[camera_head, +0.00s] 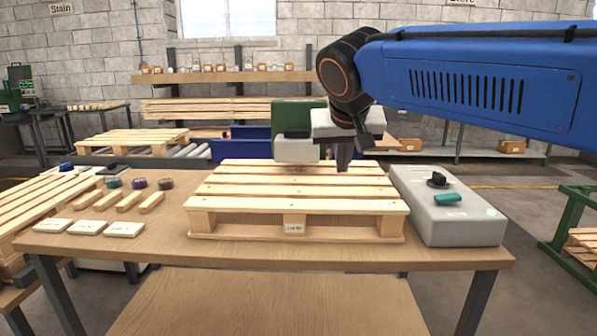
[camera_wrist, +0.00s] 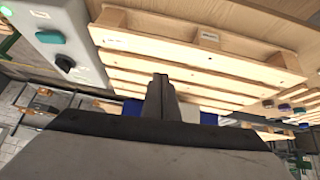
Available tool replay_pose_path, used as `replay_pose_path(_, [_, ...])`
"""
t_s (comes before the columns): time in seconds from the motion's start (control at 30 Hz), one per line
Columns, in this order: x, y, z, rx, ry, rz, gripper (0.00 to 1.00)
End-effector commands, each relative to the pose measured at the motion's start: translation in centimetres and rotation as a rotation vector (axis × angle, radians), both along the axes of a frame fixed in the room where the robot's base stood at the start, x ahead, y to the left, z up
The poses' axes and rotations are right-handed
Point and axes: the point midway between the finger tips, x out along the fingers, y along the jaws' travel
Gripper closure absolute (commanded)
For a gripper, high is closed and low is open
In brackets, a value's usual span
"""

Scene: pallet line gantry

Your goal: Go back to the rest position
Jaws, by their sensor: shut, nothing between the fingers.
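My gripper (camera_head: 343,160) hangs from my blue arm above the back right part of a wooden pallet on the table. Its fingers are shut with nothing between them. In the wrist view my gripper (camera_wrist: 161,80) shows its two dark fingers together, pointing at the slatted pallet. The pallet (camera_head: 295,205) lies flat on the wooden table (camera_head: 270,255), with a small label on its front block. The pallet (camera_wrist: 190,60) also fills much of the wrist view. Whether the fingertips touch the pallet is hard to tell; they appear apart from it.
A grey control box (camera_head: 465,228) with a black knob and a teal button stands right of the pallet. Wood blocks (camera_head: 128,201), coloured round pieces (camera_head: 139,183) and labelled pale blocks (camera_head: 85,228) lie at left. Behind are a roller conveyor (camera_head: 190,150) and a shelf (camera_head: 225,77).

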Motion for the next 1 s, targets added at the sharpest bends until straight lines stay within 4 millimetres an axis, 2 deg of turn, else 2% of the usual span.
replay_pose_path(0.03, [-1.2, -2.4, -1.3, -0.003, 0.02, -0.007, 1.0])
replay_pose_path(0.2, [-5.8, -8.5, -6.1, -0.008, 0.086, -0.002, 1.0])
replay_pose_path(0.3, [-8.7, -11.5, -9.2, -0.006, 0.121, 0.002, 1.0])
replay_pose_path(0.5, [-15.1, -16.0, -15.6, 0.014, 0.178, 0.007, 1.0])
replay_pose_path(0.7, [-21.1, -18.5, -22.1, 0.043, 0.215, 0.009, 1.0])
replay_pose_path(0.8, [-23.2, -19.1, -24.5, 0.055, 0.225, 0.008, 1.0])
replay_pose_path(1.0, [-25.1, -19.3, -26.7, 0.067, 0.232, 0.011, 1.0])
